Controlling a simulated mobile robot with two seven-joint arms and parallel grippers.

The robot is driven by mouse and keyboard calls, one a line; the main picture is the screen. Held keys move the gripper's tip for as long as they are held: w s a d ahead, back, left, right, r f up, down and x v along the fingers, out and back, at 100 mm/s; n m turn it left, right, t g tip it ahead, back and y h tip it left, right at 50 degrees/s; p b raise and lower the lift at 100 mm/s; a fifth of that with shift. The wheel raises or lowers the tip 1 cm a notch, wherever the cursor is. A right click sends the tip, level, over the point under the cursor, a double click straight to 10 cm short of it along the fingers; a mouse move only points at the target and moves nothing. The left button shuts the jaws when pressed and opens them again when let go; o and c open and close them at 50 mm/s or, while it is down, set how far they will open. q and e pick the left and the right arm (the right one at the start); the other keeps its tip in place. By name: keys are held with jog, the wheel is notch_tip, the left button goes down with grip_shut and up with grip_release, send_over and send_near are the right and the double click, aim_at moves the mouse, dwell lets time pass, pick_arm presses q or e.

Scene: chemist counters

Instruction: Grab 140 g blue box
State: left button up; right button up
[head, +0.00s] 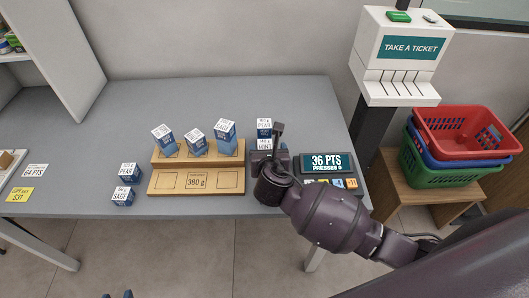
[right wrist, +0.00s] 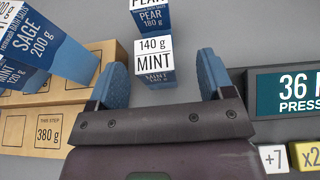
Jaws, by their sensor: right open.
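The 140 g blue box has a white top marked "140 g MINT" and shows in the right wrist view (right wrist: 155,62). In the head view it stands on the grey table (head: 90,110) at the right, its top (head: 265,144) partly hidden by my gripper. My right gripper (right wrist: 160,70) is open, with one blue finger on each side of the 140 g box and gaps between. Two small blue tips at the bottom edge of the head view look like my left gripper (head: 117,295); their state is unclear.
A blue PEAR 180 g box (right wrist: 152,18) stands just behind the mint box. Three blue boxes stand on a wooden step (head: 240,158) to the left; the lower step (head: 195,184) reads 380 g. A points display (head: 330,163) stands close on the right.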

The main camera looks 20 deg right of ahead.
aim_at(265, 143)
jog(key=shift+w+f, duration=0.25)
jog(key=shift+w, duration=0.2)
jog(key=x, duration=0.2)
jog(key=b+x, duration=0.1)
jog(key=shift+w+a+f, duration=0.2)
jog(key=shift+a+f, duration=0.05)
jog(key=shift+f, duration=0.05)
jog(key=shift+w+d+f, duration=0.15)
jog(key=shift+w, duration=0.3)
jog(key=shift+c, duration=1.5)
jog(key=c, duration=0.7)
pick_arm(q)
jog(key=shift+s+d+f, duration=0.1)
jog(key=shift+s+f, duration=0.05)
jog(key=shift+f, duration=0.65)
pick_arm(e)
jog(key=shift+c, duration=0.4)
